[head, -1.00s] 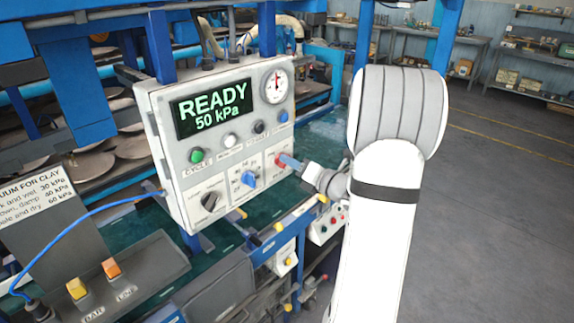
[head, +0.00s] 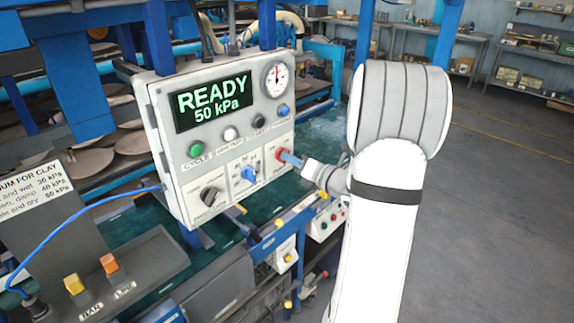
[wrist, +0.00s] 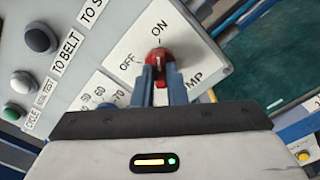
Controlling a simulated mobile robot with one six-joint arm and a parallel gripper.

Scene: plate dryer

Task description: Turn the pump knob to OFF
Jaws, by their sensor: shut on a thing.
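The pump knob is red and sits at the lower right of the control box, between my gripper's fingers in the head view (head: 281,154) and in the wrist view (wrist: 160,56). My gripper (wrist: 162,72) is shut on it, with blue fingers on both sides. In the wrist view, the OFF label (wrist: 128,62) is left of the knob and the ON label (wrist: 160,28) is above it. A pale mark on the knob's face points roughly up, toward ON. The fingers partly cover the knob and its PUMP label.
The control box (head: 153,128) has a READY 50 kPa display (head: 213,100), a gauge (head: 276,80), a blue knob (head: 249,174), a black knob (head: 209,196) and a row of buttons. Blue frame posts stand behind it. Open floor (head: 500,200) lies to the right.

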